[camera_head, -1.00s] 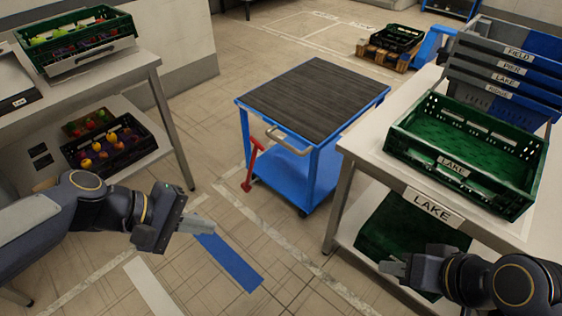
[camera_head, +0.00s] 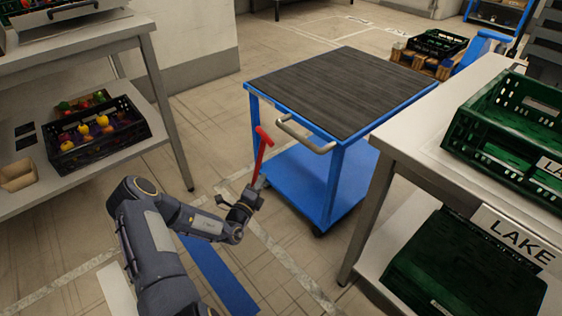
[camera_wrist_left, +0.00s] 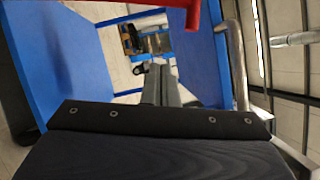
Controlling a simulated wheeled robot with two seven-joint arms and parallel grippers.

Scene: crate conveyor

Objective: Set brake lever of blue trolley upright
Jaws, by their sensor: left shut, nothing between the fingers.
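The blue trolley (camera_head: 353,170) stands in the middle of the head view, with a dark ribbed top and a grey push handle (camera_head: 305,136). Its red brake lever (camera_head: 262,152) has a crossbar on top and leans a little in the picture; its foot is hidden by my gripper. My left gripper (camera_head: 257,186) is shut and empty, low beside the lever. In the left wrist view, the closed fingers (camera_wrist_left: 161,84) point at the trolley's inside, and a red part of the lever (camera_wrist_left: 130,5) crosses the top edge. Contact cannot be told. My right gripper is out of view.
A table (camera_head: 404,150) with green crates (camera_head: 508,118) marked LAKE stands close on the right. A shelf table (camera_head: 95,38) with a dark fruit crate (camera_head: 98,137) stands on the left. Floor between them is free, with a blue stripe (camera_head: 217,276).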

